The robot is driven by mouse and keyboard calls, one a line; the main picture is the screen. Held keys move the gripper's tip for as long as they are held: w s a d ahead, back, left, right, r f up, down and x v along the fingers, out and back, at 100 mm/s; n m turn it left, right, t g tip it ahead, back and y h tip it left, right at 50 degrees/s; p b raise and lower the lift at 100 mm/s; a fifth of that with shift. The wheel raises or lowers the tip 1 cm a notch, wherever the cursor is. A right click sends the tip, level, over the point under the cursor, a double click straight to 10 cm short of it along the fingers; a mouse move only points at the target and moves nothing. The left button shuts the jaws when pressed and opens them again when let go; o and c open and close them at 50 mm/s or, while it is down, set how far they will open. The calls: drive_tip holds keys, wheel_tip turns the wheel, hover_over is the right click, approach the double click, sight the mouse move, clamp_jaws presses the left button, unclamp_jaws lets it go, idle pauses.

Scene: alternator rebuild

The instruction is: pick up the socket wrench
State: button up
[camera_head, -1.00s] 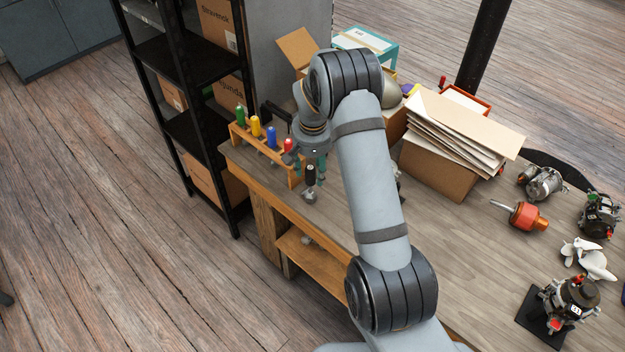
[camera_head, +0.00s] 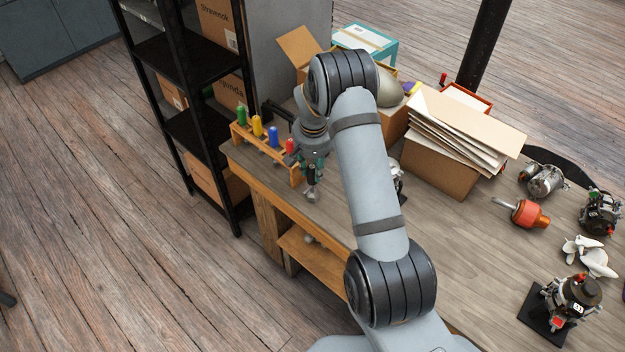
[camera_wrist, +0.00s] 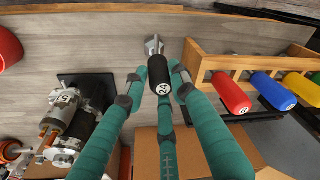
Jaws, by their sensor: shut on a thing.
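The socket wrench (camera_wrist: 159,72) has a black grip with a white number label on its end and a silver metal head. In the wrist view it stands between the teal fingers of my gripper (camera_wrist: 156,84), which are closed around the black grip. In the head view my gripper (camera_head: 314,168) is low over the workbench's left end, and the wrench's silver head (camera_head: 312,195) shows just below the fingers. Most of the grip is hidden by the fingers there. I cannot tell whether the head touches the bench top.
A wooden rack (camera_head: 263,149) with red, blue, yellow and green handles stands close beside my gripper. An alternator (camera_wrist: 78,112) on a dark base is at the wrist view's left. A box of papers (camera_head: 440,165) stands right of my arm. A black shelf (camera_head: 190,110) stands beyond the bench.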

clamp_jaws()
drive_tip(key=shift+w, duration=0.1)
idle(0.4)
drive_tip(key=shift+r+b, duration=0.3)
drive_tip(key=shift+r, duration=0.15)
drive_tip(key=r+b, duration=0.1)
drive_tip(key=d+r, duration=0.1)
drive_tip(key=r, duration=0.1)
drive_tip(key=shift+w+d+r+b, duration=0.1)
drive_tip(key=shift+w+r+b, duration=0.05)
drive_tip(key=shift+r+b, duration=0.2)
drive_tip(key=w+d+r+b, duration=0.1)
drive_tip(key=d+r+b, duration=0.1)
drive_tip(key=d+r, duration=0.4)
drive_tip(key=d, duration=0.4)
drive_tip(key=shift+d+r, duration=0.2)
drive_tip(key=shift+r, duration=0.05)
drive_tip(key=shift+w, duration=0.1)
drive_tip(key=shift+o, duration=1.3)
unclamp_jaws()
drive_tip(key=c, duration=0.5)
